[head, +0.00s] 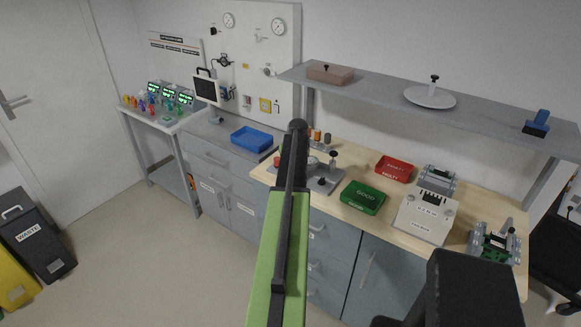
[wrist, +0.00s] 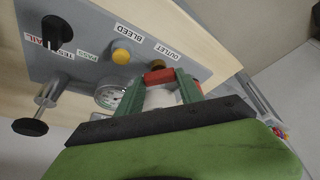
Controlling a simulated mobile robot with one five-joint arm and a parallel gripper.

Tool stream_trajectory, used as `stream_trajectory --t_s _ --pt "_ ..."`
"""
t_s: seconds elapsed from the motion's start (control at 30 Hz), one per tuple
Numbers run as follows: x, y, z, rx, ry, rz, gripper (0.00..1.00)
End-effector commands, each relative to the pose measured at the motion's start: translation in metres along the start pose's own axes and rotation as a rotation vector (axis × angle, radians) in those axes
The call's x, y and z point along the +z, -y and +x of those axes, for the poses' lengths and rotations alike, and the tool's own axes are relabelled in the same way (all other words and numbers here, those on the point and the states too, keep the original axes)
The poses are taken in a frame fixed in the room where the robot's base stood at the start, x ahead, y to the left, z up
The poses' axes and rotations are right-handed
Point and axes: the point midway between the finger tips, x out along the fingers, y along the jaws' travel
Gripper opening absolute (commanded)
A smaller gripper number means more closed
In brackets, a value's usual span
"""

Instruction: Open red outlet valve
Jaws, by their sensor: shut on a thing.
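The red outlet valve (wrist: 158,76) is a small red handle on a grey panel (wrist: 85,65), below the OUTLET label in the wrist view. My gripper (wrist: 162,82) has its green fingers on either side of the handle and is shut on it. The fingers hide part of the valve and its base. A pressure gauge (wrist: 108,96) lies just left of the fingers. In the head view the panel (head: 322,172) lies on the wooden bench, and my own arm covers the gripper.
A green GOOD tray (head: 363,197) and a red FAULTY tray (head: 395,169) stand to the right. A shelf (head: 385,88) hangs above the bench.

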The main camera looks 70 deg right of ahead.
Motion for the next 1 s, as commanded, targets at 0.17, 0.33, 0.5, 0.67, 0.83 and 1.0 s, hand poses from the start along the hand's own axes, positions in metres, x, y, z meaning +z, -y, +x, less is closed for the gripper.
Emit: stream_trajectory --t_s 0.17,0.33,0.5,0.67,0.83,1.0 --pt "-0.0041 -0.0001 0.0010 -0.066 -0.007 -0.151 0.03" --pt "-0.0044 -0.0015 0.0012 -0.127 -0.007 -0.299 0.03" --pt "-0.0048 -0.0027 0.0014 -0.184 -0.007 -0.438 0.03" --pt "-0.0050 -0.0037 0.0016 -0.230 -0.007 -0.548 0.03" --pt "-0.0050 -0.0039 0.0017 -0.266 -0.006 -0.638 0.03" --pt "-0.0049 -0.0039 0.0017 -0.290 -0.006 -0.694 0.03"
